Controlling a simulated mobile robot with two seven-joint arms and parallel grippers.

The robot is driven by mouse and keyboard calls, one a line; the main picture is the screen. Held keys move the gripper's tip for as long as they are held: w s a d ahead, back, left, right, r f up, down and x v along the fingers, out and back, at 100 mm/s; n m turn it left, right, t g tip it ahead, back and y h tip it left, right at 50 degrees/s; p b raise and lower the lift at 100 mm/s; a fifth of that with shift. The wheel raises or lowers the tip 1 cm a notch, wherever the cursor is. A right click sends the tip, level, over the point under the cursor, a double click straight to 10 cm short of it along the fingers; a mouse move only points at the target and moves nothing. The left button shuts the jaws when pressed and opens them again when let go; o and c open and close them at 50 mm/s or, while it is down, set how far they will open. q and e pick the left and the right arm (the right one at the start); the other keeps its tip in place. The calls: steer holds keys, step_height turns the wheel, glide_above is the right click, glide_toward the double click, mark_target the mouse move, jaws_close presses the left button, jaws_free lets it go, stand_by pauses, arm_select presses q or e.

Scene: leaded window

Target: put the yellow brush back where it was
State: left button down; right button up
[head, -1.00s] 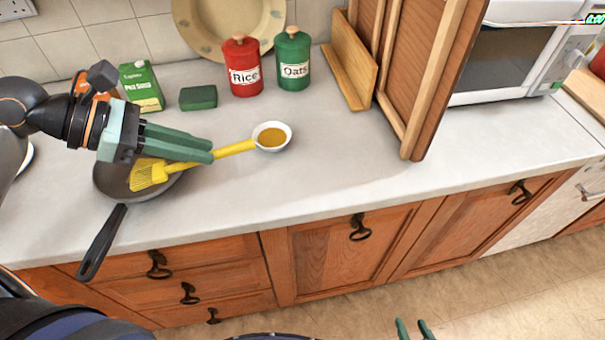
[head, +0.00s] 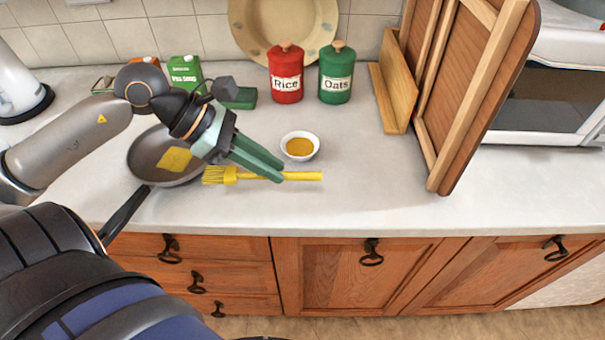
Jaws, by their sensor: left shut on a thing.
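The yellow brush (head: 304,176) lies level across my left gripper (head: 281,172), which is shut on its handle. Its bristles point left and its handle end sticks out to the right. It is over the counter, just in front of the white bowl (head: 300,157) of amber liquid. I cannot tell whether the brush touches the counter. The dark frying pan (head: 150,158) is left of the bristles and has a yellow patch (head: 175,160) in it. My left wrist covers part of the pan. My right gripper is out of the picture.
A red Rice canister (head: 286,77), a green Oats canister (head: 336,78), a green sponge (head: 241,98) and a green carton (head: 186,74) stand at the back. Wooden boards (head: 480,90) stand at the right. The counter (head: 370,185) between brush and boards is clear.

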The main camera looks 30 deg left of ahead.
arm_select(q)
steer(key=shift+w+d+f+p, duration=0.1)
steer(key=shift+w+d+f, duration=0.1)
steer(key=shift+w+f, duration=1.1)
steer(key=shift+w+d+f+p, duration=0.1)
steer(key=shift+w+d+f, duration=0.05)
steer(key=shift+w+f, duration=1.1)
steer(key=shift+w+d+f+p, duration=0.1)
steer(key=shift+w+d+f, duration=0.1)
steer(key=shift+w+f, duration=1.05)
steer(key=f, duration=0.1)
steer(key=f+p, duration=0.1)
steer(key=shift+w+f, duration=0.3)
steer(key=shift+f, duration=0.15)
steer(key=shift+f, duration=0.2)
steer(key=c, duration=0.8)
jaws_free()
steer(key=shift+c, duration=0.2)
